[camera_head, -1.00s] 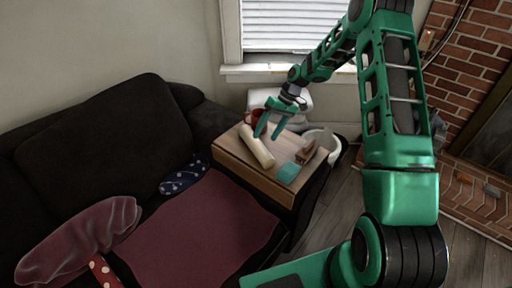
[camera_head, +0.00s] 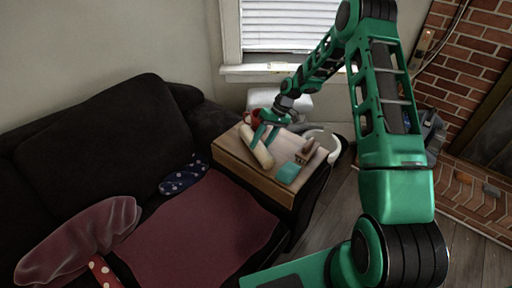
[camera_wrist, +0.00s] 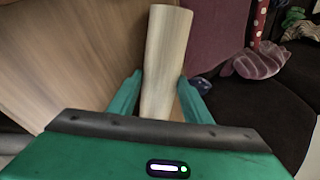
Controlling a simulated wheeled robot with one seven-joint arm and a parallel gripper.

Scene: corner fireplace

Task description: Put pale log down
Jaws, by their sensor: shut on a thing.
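The pale log (camera_head: 262,157) is at the left part of the wooden side table (camera_head: 230,150) in the head view. In the wrist view the pale log (camera_wrist: 166,50) points away from me, between my two green fingers. My gripper (camera_head: 264,138) is shut on the log, with a finger on each side of it; it also shows in the wrist view (camera_wrist: 160,95). The log's near end is hidden behind the gripper body. I cannot tell whether the log touches the tabletop.
A teal block (camera_head: 288,173) and a small brown object (camera_head: 306,152) are on the table's right part. A red item (camera_head: 252,118) is at its back. The dark sofa (camera_head: 100,130) adjoins it on the left. A white bin (camera_head: 324,139) stands at the right.

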